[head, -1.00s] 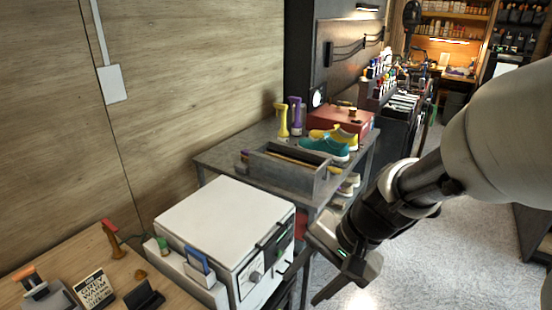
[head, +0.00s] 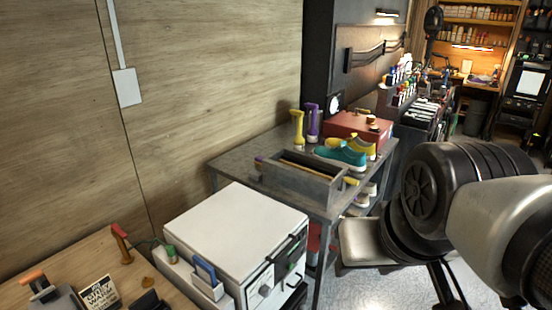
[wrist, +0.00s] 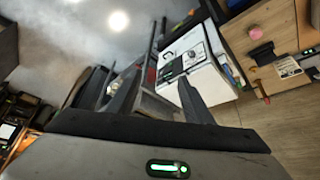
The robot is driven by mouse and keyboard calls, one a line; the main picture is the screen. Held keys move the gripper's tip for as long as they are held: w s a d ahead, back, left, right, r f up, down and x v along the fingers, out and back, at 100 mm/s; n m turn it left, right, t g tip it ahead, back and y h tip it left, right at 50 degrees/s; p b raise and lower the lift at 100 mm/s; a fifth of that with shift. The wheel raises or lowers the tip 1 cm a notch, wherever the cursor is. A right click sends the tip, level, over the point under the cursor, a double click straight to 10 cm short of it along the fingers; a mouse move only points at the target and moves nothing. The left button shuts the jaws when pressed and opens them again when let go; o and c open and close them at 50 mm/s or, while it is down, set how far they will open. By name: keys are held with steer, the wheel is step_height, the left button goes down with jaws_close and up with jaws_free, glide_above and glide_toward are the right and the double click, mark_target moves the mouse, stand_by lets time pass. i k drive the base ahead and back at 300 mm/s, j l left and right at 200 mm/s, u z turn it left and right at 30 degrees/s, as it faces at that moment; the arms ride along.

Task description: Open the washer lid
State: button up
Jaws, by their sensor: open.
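The white washer (head: 237,226) stands at the lower centre of the head view with its flat top lid down. Its front panel (head: 265,283) has a knob and a dark handle strip. The washer also shows, tilted, in the wrist view (wrist: 204,74). My gripper (wrist: 155,88) is open and empty in the wrist view, its right finger overlapping the washer in the picture but apart from it. In the head view my arm is at the right, and it hides the gripper.
A wooden desk (head: 75,264) with small items is at the left. A padded stool (head: 362,243) stands right of the washer.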

mark_target(236, 229)
steer(key=i+u, duration=0.1)
steer(key=u, duration=0.6)
steer(key=i+l+u, duration=0.1)
steer(key=u, duration=0.25)
steer(key=l, duration=0.25)
